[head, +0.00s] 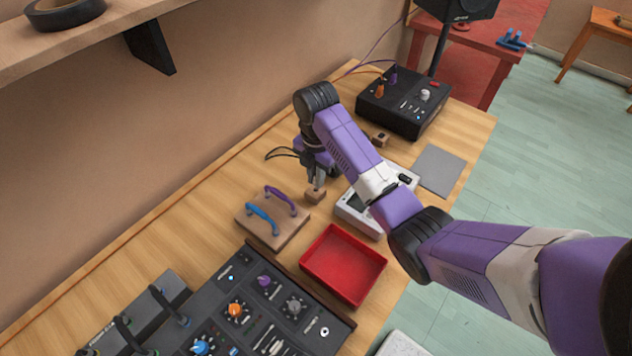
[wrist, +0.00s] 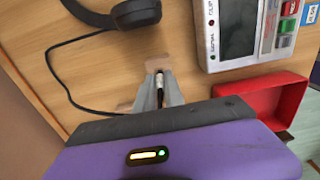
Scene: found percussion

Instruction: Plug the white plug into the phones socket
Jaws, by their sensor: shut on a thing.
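My gripper (head: 316,185) points down at a small wooden block (head: 315,197) on the bench. In the wrist view my gripper (wrist: 160,92) is shut on a slim plug (wrist: 159,82), pale at the far end and dark nearer me. The plug's tip is at the wooden block (wrist: 150,68); I cannot tell whether it sits in the block. A black mixer panel (head: 250,310) lies at the front, with a white-ringed round fitting (head: 324,331) near its right edge. No label reads as phones, so I cannot tell which socket that is.
A red tray (head: 342,262), a grey device with a screen (head: 352,210) and a wooden board (head: 290,234) with blue and purple cables lie nearby. Black headphones (wrist: 140,12) have a loose cable (wrist: 48,62). A black box (head: 402,105) stands at the back.

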